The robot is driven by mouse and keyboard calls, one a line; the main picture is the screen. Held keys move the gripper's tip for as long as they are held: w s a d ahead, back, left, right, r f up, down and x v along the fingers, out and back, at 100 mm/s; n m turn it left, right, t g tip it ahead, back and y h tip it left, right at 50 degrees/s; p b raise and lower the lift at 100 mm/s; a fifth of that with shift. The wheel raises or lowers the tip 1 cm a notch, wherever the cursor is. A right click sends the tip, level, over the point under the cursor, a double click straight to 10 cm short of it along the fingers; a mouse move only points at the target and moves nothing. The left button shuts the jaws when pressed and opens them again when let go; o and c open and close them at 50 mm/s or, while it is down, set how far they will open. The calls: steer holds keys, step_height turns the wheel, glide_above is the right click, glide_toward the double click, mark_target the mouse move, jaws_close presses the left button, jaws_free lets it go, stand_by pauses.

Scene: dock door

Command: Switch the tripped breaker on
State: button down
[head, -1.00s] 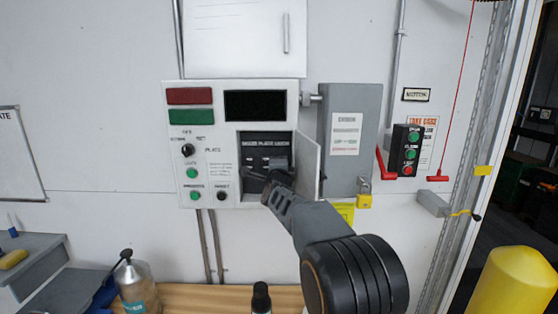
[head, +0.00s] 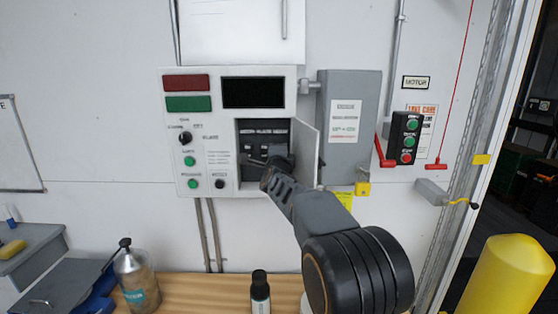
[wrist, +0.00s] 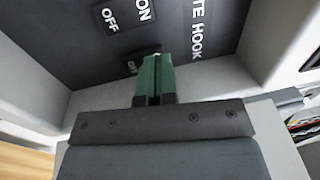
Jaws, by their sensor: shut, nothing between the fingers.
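The breaker recess (head: 245,140) is a dark panel inside the white control box, and its small door (head: 306,155) stands open to the right. My gripper (head: 268,160) is inside the recess opening and covers much of the lower breakers. In the wrist view, my gripper's green fingers (wrist: 155,68) are shut together, with nothing between them. Their tips are close to the dark breaker panel (wrist: 80,50), by a lower OFF label. ON and OFF labels and part of the word HOOK show there. Which breaker is tripped, and whether the tips touch a switch, I cannot tell.
The control box (head: 170,140) has a dark display, a red and a green plate, a knob and buttons. A grey box (head: 350,100) with a padlock is right of the open door. A wooden bench (head: 200,290) with bottles stands below.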

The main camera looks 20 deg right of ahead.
steer(key=s+a+r+b, duration=0.2)
steer(key=s+a, duration=0.3)
steer(key=s, duration=0.6)
steer(key=shift+s, duration=0.15)
steer(key=shift+a, duration=0.1)
steer(key=s+a+f+n+g+y, duration=0.3)
steer(key=a+f+n+g+y, duration=0.15)
steer(key=f+n, duration=0.4)
steer(key=s+a+f+n+g+y, duration=0.3)
steer(key=s+a+f+n+y, duration=0.15)
steer(key=f+n, duration=0.35)
steer(key=s+f+n+g, duration=0.3)
steer(key=s+f, duration=0.2)
steer(key=s, duration=0.4)
steer(key=s+d+f+n+g+h, duration=0.1)
steer(key=s+f+n+g, duration=0.2)
steer(key=s+f, duration=0.2)
steer(key=s, duration=0.3)
steer(key=shift+s+f, duration=0.2)
steer(key=shift+s, duration=0.2)
